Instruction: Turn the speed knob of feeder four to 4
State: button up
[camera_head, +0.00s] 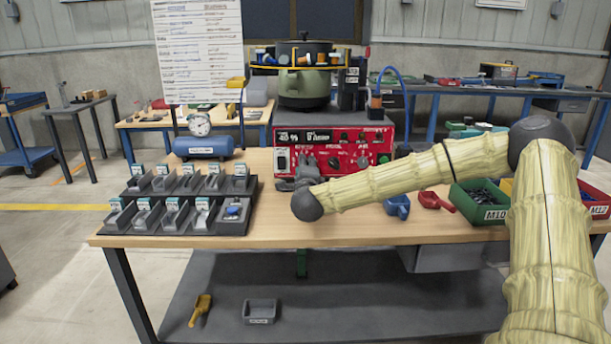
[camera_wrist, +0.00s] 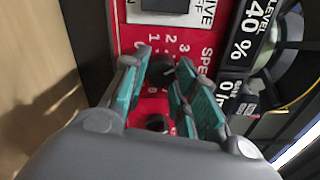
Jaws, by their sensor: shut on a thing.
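The red feeder control box (camera_head: 300,135) stands at the middle of the bench under the feeder bowl, with a display, a switch and dark knobs on its front. In the wrist view, the black speed knob (camera_wrist: 161,72) sits on the red panel beside the word SPEED and printed scale numbers, some of them hidden. My gripper (camera_wrist: 164,60), with teal pads, is closed around this knob, one finger on each side. In the head view my gripper (camera_head: 308,168) is at the left part of the panel. The knob's pointer setting cannot be read.
Another dark knob (camera_wrist: 157,123) shows between my fingers, nearer the palm. A black block of small bins (camera_head: 180,205) stands left of the box. Blue (camera_head: 397,206) and red (camera_head: 436,201) scoops and a green bin (camera_head: 468,205) lie to the right.

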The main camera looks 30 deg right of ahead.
jog(key=shift+d+f+m+b, duration=0.1)
jog(key=shift+f+m+b, duration=0.15)
jog(key=shift+m+b, duration=1.15)
jog(key=shift+m, duration=0.3)
jog(key=o, duration=1)
jog(key=shift+s, duration=0.1)
jog(key=shift+r, duration=0.15)
jog(key=v, duration=1.2)
